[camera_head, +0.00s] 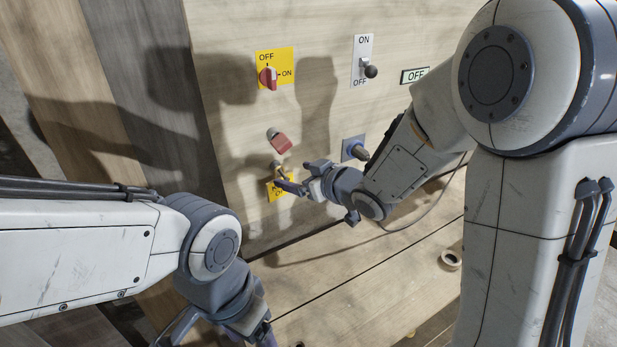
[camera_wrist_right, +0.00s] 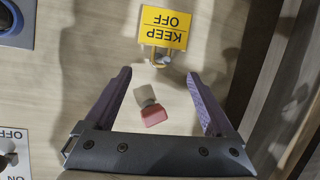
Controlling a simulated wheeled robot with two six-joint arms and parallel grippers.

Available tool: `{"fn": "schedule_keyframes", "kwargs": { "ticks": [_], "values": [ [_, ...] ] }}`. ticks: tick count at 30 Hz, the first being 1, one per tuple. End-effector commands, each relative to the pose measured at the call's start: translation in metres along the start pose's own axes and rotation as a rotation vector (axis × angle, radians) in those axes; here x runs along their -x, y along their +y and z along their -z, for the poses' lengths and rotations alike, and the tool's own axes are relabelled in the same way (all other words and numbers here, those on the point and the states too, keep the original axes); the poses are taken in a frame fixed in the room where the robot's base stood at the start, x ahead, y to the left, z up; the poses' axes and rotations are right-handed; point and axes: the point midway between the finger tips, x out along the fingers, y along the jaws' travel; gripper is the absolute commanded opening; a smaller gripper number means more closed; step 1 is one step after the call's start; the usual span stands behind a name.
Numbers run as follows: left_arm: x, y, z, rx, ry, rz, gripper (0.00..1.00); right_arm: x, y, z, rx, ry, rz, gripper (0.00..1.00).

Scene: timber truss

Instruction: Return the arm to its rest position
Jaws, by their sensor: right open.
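My right gripper (camera_head: 300,181) is in front of the wooden panel (camera_head: 225,150), near a yellow KEEP OFF tag (camera_head: 276,190). In the right wrist view its two fingers (camera_wrist_right: 162,100) are spread apart. A red-ended part (camera_head: 281,143) on the panel shows between the fingers in the right wrist view (camera_wrist_right: 154,116). The fingers do not close on it. The tag (camera_wrist_right: 163,28) lies beyond the fingertips, with a small brass-coloured loop at its edge. My left arm comes in at the lower left, and its gripper (camera_head: 262,336) is mostly cut off by the bottom edge.
The panel carries a red rotary switch (camera_head: 268,78) on a yellow plate, a toggle lever (camera_head: 370,71) on a white plate, an OFF label (camera_head: 414,75) and a dark knob on a square plate (camera_head: 354,149). A tape roll (camera_head: 451,260) lies on the wooden bench (camera_head: 370,285).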

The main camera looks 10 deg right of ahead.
Motion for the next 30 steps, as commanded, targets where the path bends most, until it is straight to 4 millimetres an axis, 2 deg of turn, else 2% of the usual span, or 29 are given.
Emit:
{"fn": "schedule_keyframes", "kwargs": {
  "ticks": [1,6,11,14,17,22,26,30],
  "values": [
    [0.000,0.000,0.000,0.000,0.000,0.000,0.75,0.013,0.001,0.001,-0.001,0.003,-0.004,0.89],
    [0.000,0.000,0.000,0.000,0.000,0.000,0.75,0.040,0.001,0.000,0.000,0.002,-0.003,0.89],
    [-0.001,0.000,0.000,0.000,0.000,0.000,0.75,0.052,-0.001,-0.001,0.000,-0.004,-0.003,0.89],
    [-0.007,-0.001,0.000,0.000,0.000,0.000,0.75,0.052,-0.004,-0.010,0.004,-0.043,-0.019,0.89],
    [-0.018,-0.001,-0.001,0.001,0.000,0.000,0.75,0.050,-0.013,-0.031,0.009,-0.140,-0.054,0.89],
    [-0.041,-0.003,-0.002,0.002,0.000,0.000,0.75,0.065,-0.048,-0.086,-0.008,-0.406,-0.095,0.89],
    [-0.058,-0.004,-0.003,0.003,0.000,0.000,0.75,0.095,-0.090,-0.132,-0.033,-0.639,-0.056,0.89],
    [-0.072,-0.005,-0.004,0.004,0.000,0.000,0.75,0.139,-0.138,-0.172,-0.052,-0.870,0.033,0.89]
  ]
}}
